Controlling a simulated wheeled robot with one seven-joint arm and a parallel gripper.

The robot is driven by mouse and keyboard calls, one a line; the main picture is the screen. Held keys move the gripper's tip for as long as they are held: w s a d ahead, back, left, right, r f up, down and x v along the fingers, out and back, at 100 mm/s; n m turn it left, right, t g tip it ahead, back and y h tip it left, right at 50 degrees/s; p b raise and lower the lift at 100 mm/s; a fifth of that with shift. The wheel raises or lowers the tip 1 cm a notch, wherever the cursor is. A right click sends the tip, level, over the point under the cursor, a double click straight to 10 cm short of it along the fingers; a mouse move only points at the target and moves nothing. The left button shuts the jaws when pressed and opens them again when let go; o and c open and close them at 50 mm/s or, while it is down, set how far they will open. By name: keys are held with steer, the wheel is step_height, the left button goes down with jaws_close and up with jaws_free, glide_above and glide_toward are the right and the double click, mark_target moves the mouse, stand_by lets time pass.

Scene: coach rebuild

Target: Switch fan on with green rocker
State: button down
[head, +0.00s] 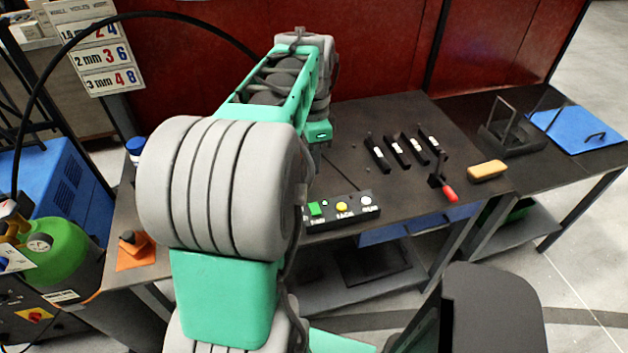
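A black control box (345,215) lies on the dark workbench, right of my arm. Its top carries a green rocker (316,209) at the left, a yellow round button (342,206) in the middle and a white round button (366,201) at the right, with small labels below. The rocker's on or off position is too small to tell. My arm covers the view just left of the box. My gripper's fingers are hidden behind my arm links; the arm's far end is beyond the box, over the bench. No fan is recognisable.
Several black clamp-like holders (402,150) stand behind the box. A red-handled lever (446,188) and a yellow block (487,171) lie to the right. An orange holder (135,250) is at the bench's left. A red wall (375,50) closes the back.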

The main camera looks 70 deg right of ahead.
steer(key=shift+r, duration=0.5)
steer(key=w+a+n+t+h, duration=0.1)
steer(key=w+a+n+h, duration=0.1)
steer(key=w+a+n, duration=1.65)
steer(key=w+a+f+n+t, duration=0.1)
steer(key=a+n, duration=0.4)
steer(key=a, duration=0.6)
steer(key=w+a+f+n+t+y, duration=0.1)
steer(key=w+a+f+n+t, duration=0.1)
steer(key=a+n, duration=0.4)
steer(key=w+a+f, duration=0.1)
steer(key=w+a, duration=0.1)
steer(key=a, duration=0.2)
steer(key=shift+w+a, duration=0.15)
steer(key=shift+a, duration=0.25)
steer(key=shift+d, duration=0.1)
